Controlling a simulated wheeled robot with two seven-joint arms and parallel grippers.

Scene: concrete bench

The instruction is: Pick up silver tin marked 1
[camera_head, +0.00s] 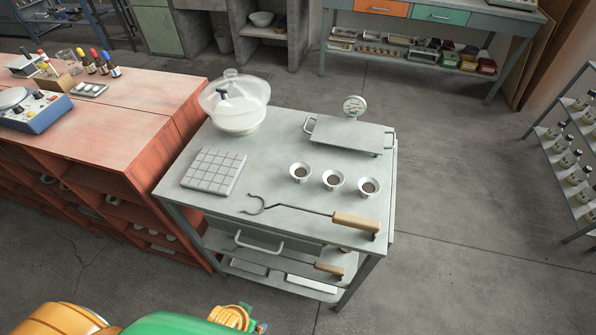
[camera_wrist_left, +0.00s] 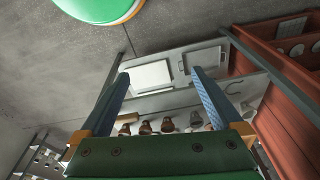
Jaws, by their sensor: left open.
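I cannot make out a silver tin marked 1 in either view. Three small pale cups with dark contents stand in a row on the grey bench (camera_head: 255,153) in the head view: left cup (camera_head: 300,180), middle cup (camera_head: 333,187) and right cup (camera_head: 369,194). No number is readable on them. My left gripper (camera_wrist_left: 159,71) shows in the left wrist view with its two blue fingers wide apart and nothing between them. Pale slabs and several brown-topped items on a shelf lie beyond it. My right gripper is in neither view.
A red cabinet (camera_head: 135,115) adjoins at left. Open floor (camera_head: 460,190) lies right.

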